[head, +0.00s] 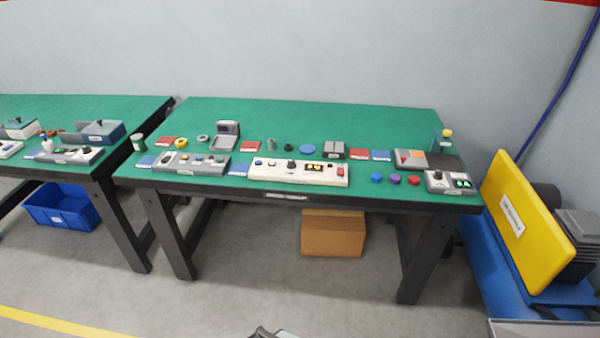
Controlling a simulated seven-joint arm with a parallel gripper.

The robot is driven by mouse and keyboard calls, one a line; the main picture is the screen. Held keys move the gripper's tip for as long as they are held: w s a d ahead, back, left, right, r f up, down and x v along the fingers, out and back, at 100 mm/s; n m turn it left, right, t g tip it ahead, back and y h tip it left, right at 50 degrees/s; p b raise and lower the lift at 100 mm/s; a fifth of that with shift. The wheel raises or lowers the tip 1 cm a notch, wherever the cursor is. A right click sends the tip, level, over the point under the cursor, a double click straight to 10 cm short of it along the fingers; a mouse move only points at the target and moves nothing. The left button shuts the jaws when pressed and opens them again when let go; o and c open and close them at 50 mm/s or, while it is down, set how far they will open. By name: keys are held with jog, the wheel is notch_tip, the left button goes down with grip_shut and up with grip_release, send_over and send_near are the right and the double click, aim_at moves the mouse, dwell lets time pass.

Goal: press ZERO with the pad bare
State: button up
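No ZERO lettering is legible at this size. A small grey unit (436,183) with a lit green display and a dark knob stands at the right front of the green bench. A long white console (278,179) with buttons, a dark knob and a lit yellow display lies along the front middle. A grey console (177,169) with several buttons lies to its left. A dark flat patch (452,162) lies behind the small unit and looks bare; I cannot tell whether it is the pad. Only a dark piece, possibly my arm, shows at the bottom edge; no gripper fingers are visible.
Blue, purple and red round pieces (395,179) sit left of the small unit. The bench's back half (340,115) is mostly clear. A yellow panel (523,218) stands right of the bench; a cardboard box (332,236) is below.

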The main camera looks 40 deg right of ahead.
grip_shut()
dwell(0.8)
